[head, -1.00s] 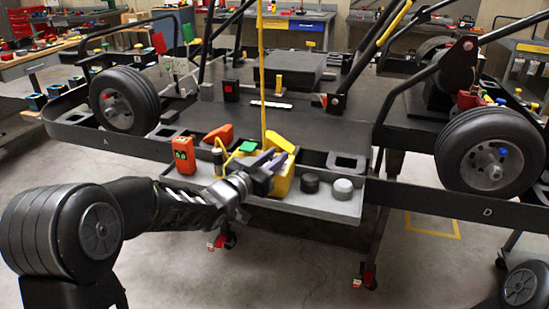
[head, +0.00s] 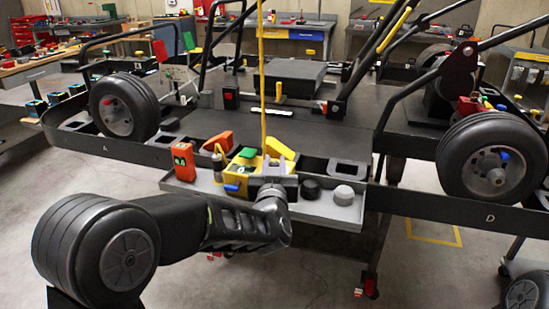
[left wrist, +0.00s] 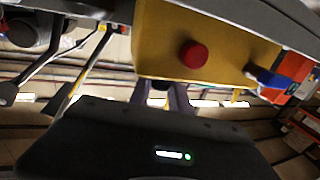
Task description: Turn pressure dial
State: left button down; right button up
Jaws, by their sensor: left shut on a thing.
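A yellow box (head: 246,162) stands on the grey tray (head: 323,211) at the front of the kart stand. A blue lever (head: 234,187) is at its left in the head view. The left wrist view shows the yellow box (left wrist: 225,45) close up, with a round red knob (left wrist: 193,54) and the blue lever (left wrist: 270,80). My left gripper (head: 270,189) is at the front of the box. In the left wrist view, its fingers (left wrist: 166,99) reach a small dark part at the box's edge and are shut on it. That part, apparently the dial, is mostly hidden. My right gripper is out of view.
An orange-red device (head: 184,162) stands left on the tray. Kart wheels (head: 123,104) flank the stand. Floor in front is clear.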

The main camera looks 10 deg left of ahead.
pick_arm(q)
jog(key=shift+n+g+y+p, duration=0.7)
jog(key=shift+n+y+p, duration=0.65)
jog(key=shift+y, duration=0.65)
jog(key=c, duration=1.3)
grip_release()
jog(key=v, duration=0.7)
jog(key=shift+s+d+b, duration=0.25)
jog(key=shift+s+b, duration=0.05)
